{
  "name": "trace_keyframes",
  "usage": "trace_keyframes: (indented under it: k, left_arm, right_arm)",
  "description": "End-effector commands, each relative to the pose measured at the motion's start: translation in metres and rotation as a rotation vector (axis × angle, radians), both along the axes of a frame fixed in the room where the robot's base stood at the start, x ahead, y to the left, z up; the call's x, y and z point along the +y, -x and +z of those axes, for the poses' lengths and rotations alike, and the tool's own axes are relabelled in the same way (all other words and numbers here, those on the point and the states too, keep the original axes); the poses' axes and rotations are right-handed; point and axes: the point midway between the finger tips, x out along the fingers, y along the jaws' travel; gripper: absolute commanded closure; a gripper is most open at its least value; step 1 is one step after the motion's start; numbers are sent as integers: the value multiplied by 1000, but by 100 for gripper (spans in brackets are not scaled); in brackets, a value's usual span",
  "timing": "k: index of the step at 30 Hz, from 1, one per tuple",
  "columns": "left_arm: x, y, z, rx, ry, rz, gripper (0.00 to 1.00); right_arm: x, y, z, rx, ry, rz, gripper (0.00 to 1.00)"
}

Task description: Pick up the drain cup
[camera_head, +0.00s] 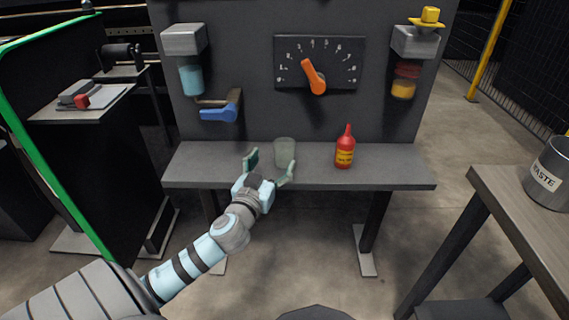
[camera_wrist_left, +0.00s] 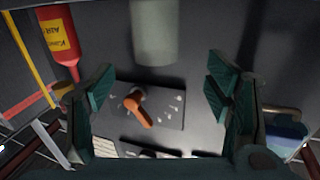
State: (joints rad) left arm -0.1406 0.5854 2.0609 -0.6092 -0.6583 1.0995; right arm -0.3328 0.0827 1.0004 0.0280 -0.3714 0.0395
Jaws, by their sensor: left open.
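The drain cup (camera_head: 284,152) is a pale grey-green, translucent cup standing upright on the grey bench shelf, left of the red bottle. My left gripper (camera_head: 269,168) is open, in front of the cup and slightly to its left in the head view. Its fingers are spread and nothing is between them. In the left wrist view the cup (camera_wrist_left: 154,32) shows at the top middle, beyond the open fingers (camera_wrist_left: 160,95) and apart from them. My right gripper is in neither view.
A red bottle (camera_head: 345,148) with a yellow label stands on the shelf (camera_head: 395,172) right of the cup. The back panel holds a dial (camera_head: 318,62) with an orange pointer and a blue-handled valve (camera_head: 220,112). A waste bin (camera_head: 548,178) stands on a table at right.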

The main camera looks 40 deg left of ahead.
Motion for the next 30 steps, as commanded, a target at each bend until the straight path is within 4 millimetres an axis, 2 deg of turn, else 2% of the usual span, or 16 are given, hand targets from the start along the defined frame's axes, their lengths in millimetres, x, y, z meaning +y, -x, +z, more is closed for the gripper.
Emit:
trace_keyframes:
  k: [1, 8, 12, 15, 20, 30]
  left_arm:
    - [4, -11, -1, -4, 2, 1, 28]
    - [13, -43, 0, -2, 2, -1, 28]
    - [20, -70, 1, -1, 2, 1, 28]
    - [23, -78, 1, 2, 1, -1, 28]
    - [23, -78, 2, 2, 1, -2, 28]
    - [23, -78, 2, 3, 1, -2, 79]
  right_arm:
    - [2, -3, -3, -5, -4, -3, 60]
    - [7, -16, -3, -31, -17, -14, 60]
    - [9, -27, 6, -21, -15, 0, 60]
    - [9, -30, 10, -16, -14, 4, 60]
    - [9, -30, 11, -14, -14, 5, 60]
    - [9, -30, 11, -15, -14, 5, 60]
